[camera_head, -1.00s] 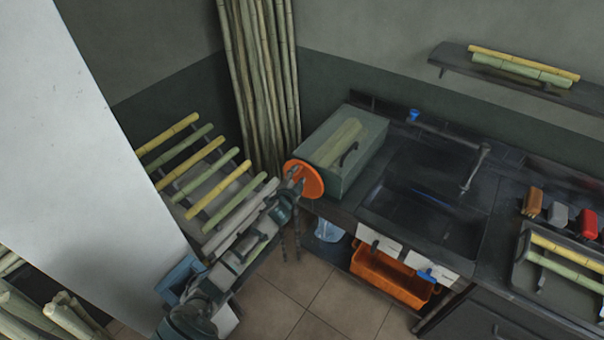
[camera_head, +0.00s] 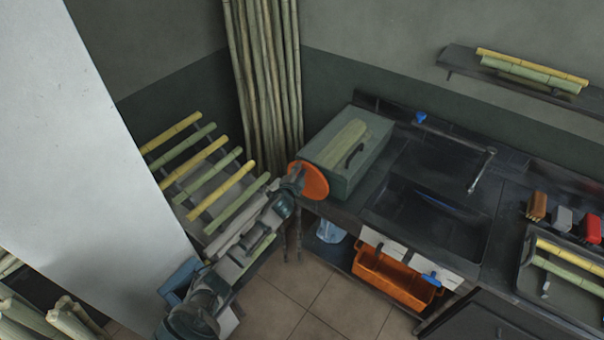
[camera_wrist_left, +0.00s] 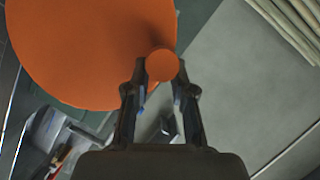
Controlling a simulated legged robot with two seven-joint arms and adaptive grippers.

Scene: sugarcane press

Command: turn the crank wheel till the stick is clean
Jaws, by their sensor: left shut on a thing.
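The orange crank wheel (camera_head: 314,181) stands at the left end of the green press box (camera_head: 344,184). In the left wrist view the wheel (camera_wrist_left: 85,45) fills the upper left. Its round orange knob (camera_wrist_left: 163,65) sits between my left fingertips. My left gripper (camera_head: 294,181) is shut on this knob, at the wheel's left side in the head view; it also shows in the wrist view (camera_wrist_left: 160,77). A pale green cane piece (camera_head: 344,144) shows at the box's top, beside a dark handle (camera_head: 355,155). I cannot tell whether juice is on it. My right gripper is not in view.
A dark sink (camera_head: 427,213) lies right of the press. An orange bin (camera_head: 392,277) and a clear blue container (camera_head: 330,231) are below the counter. A rack of canes (camera_head: 203,175) stands left, beside my left arm. Tall canes (camera_head: 262,85) lean in the corner.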

